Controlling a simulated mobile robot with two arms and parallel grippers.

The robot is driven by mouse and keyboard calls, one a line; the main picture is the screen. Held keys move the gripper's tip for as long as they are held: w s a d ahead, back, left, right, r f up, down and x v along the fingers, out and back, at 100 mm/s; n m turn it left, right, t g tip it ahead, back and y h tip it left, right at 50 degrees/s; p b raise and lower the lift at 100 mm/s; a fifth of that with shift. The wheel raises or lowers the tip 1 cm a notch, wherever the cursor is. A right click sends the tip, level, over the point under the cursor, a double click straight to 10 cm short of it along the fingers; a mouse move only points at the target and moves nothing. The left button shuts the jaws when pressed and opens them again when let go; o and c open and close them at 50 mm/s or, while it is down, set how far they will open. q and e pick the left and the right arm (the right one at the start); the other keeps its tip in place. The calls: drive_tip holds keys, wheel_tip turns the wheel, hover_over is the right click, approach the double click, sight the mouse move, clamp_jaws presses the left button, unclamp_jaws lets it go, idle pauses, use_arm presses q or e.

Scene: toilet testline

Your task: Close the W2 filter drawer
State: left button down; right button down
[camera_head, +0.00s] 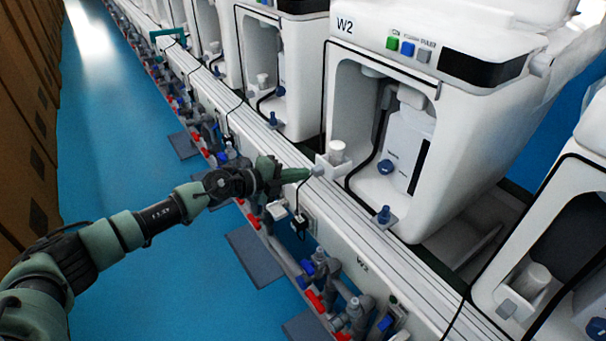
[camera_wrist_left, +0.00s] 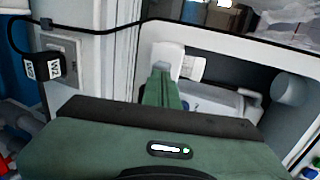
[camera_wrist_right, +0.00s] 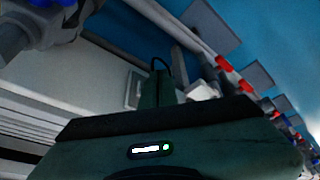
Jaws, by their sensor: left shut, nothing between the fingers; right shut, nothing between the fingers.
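The W2 machine (camera_head: 345,85) is a white unit with an open bay. Its filter drawer (camera_head: 328,166) is a small white tray with a pale round filter cap (camera_head: 337,151), sticking out at the bay's lower left. My left gripper (camera_head: 305,174) is shut and empty, its tips at the drawer's grey front knob (camera_head: 318,170); I cannot tell whether they touch. In the left wrist view, my left gripper's fingers (camera_wrist_left: 160,72) point at a white part, and W2's bay shows behind. My right gripper (camera_wrist_right: 157,75) is shut and empty in the right wrist view, outside the head view.
A white rail bench (camera_head: 345,235) carries the row of machines. Pipes with red and blue valves (camera_head: 315,285) run along its front. Similar machines stand on both sides, one at right (camera_head: 550,230). The blue floor (camera_head: 150,165) is open on the left.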

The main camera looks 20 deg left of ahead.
sight(323, 163)
use_arm(q)
drive_tip(key=shift+w+d, duration=0.4)
drive_tip(key=shift+w, duration=0.05)
use_arm(e)
drive_tip(key=shift+w+a+r+t, duration=0.2)
drive_tip(key=shift+w+t, duration=0.1)
drive_tip(key=shift+w, duration=0.25)
